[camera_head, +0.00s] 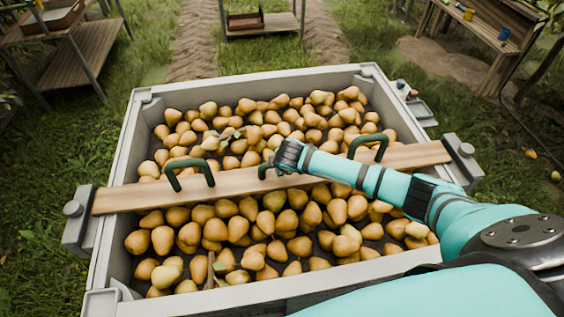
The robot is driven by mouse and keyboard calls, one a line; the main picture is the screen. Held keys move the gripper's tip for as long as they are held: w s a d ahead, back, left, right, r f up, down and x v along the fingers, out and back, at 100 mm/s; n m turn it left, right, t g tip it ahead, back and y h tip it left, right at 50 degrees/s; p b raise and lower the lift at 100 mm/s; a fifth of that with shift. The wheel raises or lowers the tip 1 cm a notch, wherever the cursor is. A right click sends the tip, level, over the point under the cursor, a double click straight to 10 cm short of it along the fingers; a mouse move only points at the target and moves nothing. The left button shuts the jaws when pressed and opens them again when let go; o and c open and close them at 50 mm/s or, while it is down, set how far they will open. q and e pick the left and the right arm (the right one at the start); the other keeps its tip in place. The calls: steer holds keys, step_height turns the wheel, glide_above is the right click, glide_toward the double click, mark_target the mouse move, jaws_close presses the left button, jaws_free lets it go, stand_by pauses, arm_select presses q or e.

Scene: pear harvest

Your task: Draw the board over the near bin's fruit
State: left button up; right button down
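A pale wooden board (235,184) lies across the grey bin (115,170) full of yellow-brown pears, from the left rim to the right rim. Green handles stand up from it, one at the left (190,172) and one at the right (368,146). Pears show on both the far and near sides of the board. My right arm reaches in from the right, and its dark gripper end (277,164) is at the board's middle, beside a small dark green part. The fingers are too small and hidden to read. My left gripper is not in view.
Grey brackets with round knobs sit on the bin's left (76,212) and right (464,152) rims. A wooden bench (490,32) stands at the back right and a shelf (85,50) at the back left. Grass surrounds the bin, with a few fallen pears at right.

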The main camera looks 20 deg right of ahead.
stand_by(0.4)
steer(key=c, duration=1)
jaws_free()
steer(key=shift+c, duration=0.2)
steer(key=shift+s+f, duration=0.2)
steer(key=shift+f, duration=0.05)
steer(key=v, duration=1.2)
steer(key=shift+w+r, duration=0.2)
steer(key=shift+r, duration=0.05)
